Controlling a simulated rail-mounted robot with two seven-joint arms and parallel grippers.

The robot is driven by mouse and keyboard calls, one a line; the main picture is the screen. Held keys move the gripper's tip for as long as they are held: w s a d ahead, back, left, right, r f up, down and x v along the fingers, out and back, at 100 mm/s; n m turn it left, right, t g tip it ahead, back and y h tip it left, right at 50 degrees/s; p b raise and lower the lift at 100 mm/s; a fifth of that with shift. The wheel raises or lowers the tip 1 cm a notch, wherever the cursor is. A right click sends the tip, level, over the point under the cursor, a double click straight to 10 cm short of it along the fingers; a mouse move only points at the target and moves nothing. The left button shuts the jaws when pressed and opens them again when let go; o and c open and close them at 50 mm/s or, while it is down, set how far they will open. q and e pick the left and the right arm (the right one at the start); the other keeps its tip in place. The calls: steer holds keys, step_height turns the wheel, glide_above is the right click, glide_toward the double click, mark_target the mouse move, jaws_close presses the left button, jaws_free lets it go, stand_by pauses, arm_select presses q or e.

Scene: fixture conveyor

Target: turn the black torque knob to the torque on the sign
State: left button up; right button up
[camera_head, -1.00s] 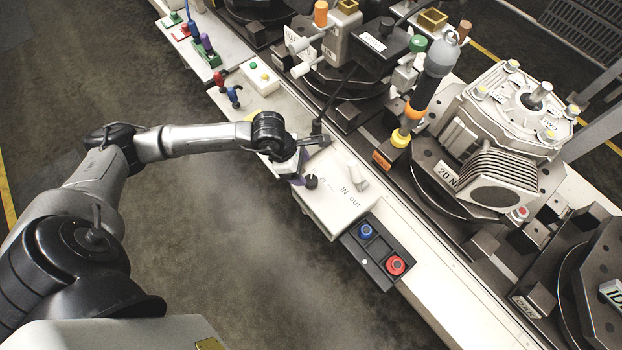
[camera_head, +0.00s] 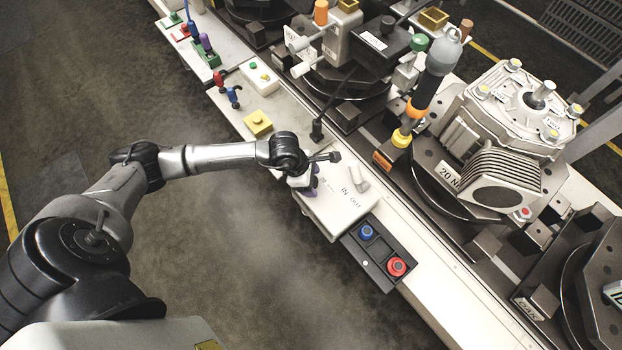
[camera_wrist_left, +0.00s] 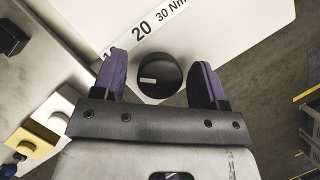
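The black torque knob (camera_wrist_left: 160,75) shows in the left wrist view, round, with a short white mark toward its left side. A white scale strip (camera_wrist_left: 145,25) beside it reads 20 and 30 Nm; a number further left is partly hidden. My left gripper (camera_wrist_left: 160,62) is open, with one purple finger on each side of the knob and gaps visible. In the head view my left gripper (camera_head: 312,184) is over the white panel (camera_head: 335,215) and hides the knob. The sign (camera_head: 449,173) by the gearbox shows "20 N", its end cut off from sight. My right gripper is not in view.
The panel also carries a white IN/OUT lever (camera_head: 358,180). A black box with a blue button (camera_head: 366,231) and a red button (camera_head: 397,266) is close by. A black plug (camera_head: 317,130) and a yellow block (camera_head: 258,123) stand on the rail behind the gripper.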

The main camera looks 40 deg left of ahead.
arm_select(q)
steer(key=c, duration=0.8)
steer(key=shift+f+m+g+h+b, duration=0.15)
steer(key=shift+m+g+b, duration=0.2)
steer(key=shift+m+b, duration=0.6)
steer(key=shift+f+m+g+h+b, duration=0.15)
steer(key=shift+m+g+b, duration=0.2)
steer(key=shift+m+b, duration=0.55)
steer(key=shift+c, duration=0.2)
steer(key=shift+r+m+g+b, duration=0.15)
steer(key=shift+m+g+b, duration=0.3)
steer(key=shift+m+b, duration=0.6)
steer(key=shift+r+m+g+b, duration=0.1)
steer(key=shift+m+g+b, duration=0.45)
steer(key=shift+m, duration=0.85)
steer(key=o, duration=0.9)
steer(key=shift+r, duration=0.15)
steer(key=p+v, duration=0.1)
steer(key=v, duration=1.2)
steer(key=shift+a+r, duration=0.25)
steer(key=shift+a, duration=0.05)
